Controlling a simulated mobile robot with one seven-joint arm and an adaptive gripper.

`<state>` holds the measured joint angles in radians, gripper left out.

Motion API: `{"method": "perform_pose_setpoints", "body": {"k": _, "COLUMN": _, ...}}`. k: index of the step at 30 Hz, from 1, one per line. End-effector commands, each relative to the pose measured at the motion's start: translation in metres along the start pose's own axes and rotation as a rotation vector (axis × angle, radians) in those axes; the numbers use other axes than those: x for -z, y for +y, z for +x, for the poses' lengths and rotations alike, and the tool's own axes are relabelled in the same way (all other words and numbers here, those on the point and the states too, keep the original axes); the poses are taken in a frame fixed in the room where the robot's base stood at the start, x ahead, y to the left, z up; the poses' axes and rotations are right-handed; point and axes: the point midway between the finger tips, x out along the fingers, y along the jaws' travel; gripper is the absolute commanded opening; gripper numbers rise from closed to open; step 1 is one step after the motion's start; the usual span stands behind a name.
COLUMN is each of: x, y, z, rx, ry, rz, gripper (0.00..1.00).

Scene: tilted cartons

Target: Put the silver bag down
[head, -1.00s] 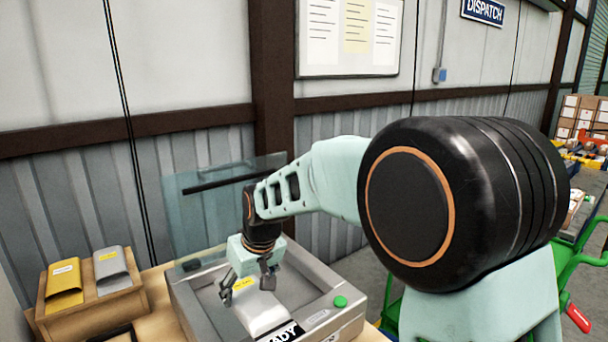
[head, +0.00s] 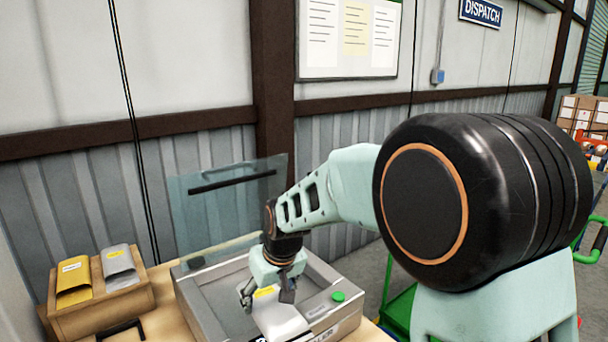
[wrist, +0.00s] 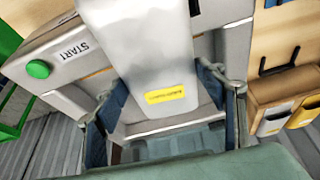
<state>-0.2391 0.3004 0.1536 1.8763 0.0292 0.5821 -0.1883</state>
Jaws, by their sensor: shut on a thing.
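The silver bag (wrist: 150,60) has a yellow label and hangs between my gripper's fingers in the wrist view. It also shows in the head view (head: 280,316), over the front part of the grey sealer machine (head: 215,310). My gripper (head: 267,295) is shut on the bag, one finger on each side; in the wrist view the fingers (wrist: 165,95) flank its labelled end. The bag's far end runs out of the wrist view. I cannot tell whether its underside touches the machine.
A wooden holder (head: 108,304) at left carries a yellow bag (head: 73,280) and another silver bag (head: 118,265). A green START button (head: 338,296) is on the machine's right side. A clear raised lid (head: 228,210) stands at its back. A green cart is at right.

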Motion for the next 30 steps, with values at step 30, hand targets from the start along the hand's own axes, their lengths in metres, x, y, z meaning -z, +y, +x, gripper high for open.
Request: {"method": "perform_pose_setpoints", "body": {"k": 30, "x": -0.174, "y": 0.141, "z": -0.056, "rx": -0.207, "ry": 0.003, "rz": 0.505, "gripper": 0.38}}
